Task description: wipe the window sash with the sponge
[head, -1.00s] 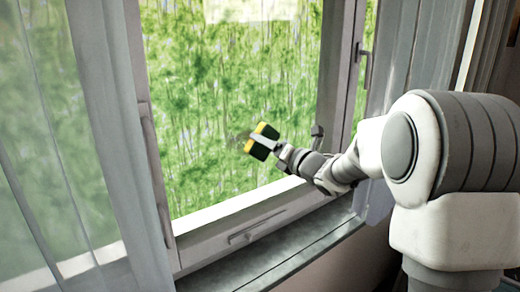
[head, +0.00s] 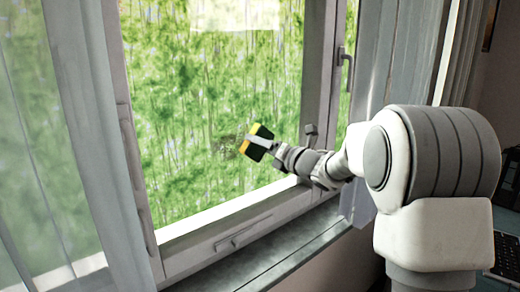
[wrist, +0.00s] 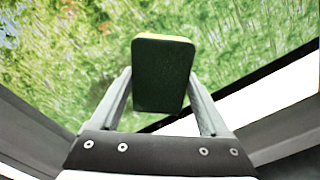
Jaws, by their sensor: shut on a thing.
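My gripper (head: 262,143) is shut on the sponge (head: 257,152), a dark green block with a yellow layer. In the wrist view the sponge (wrist: 161,80) sits tilted between the two fingers of my gripper (wrist: 163,92), its dark green face toward the camera. The window sash (head: 230,225) has a pale frame around a pane with green foliage beyond. The sponge is in front of the lower right part of the pane. A dark smudge (head: 228,147) shows just left of the sponge. I cannot tell whether the sponge touches the glass.
A sheer curtain (head: 92,110) hangs at the left and a grey curtain (head: 392,70) at the right. A sill (head: 290,248) runs below the sash. A window handle (head: 346,65) and a small latch (head: 311,130) stick out on the right. A keyboard (head: 507,255) lies at the lower right.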

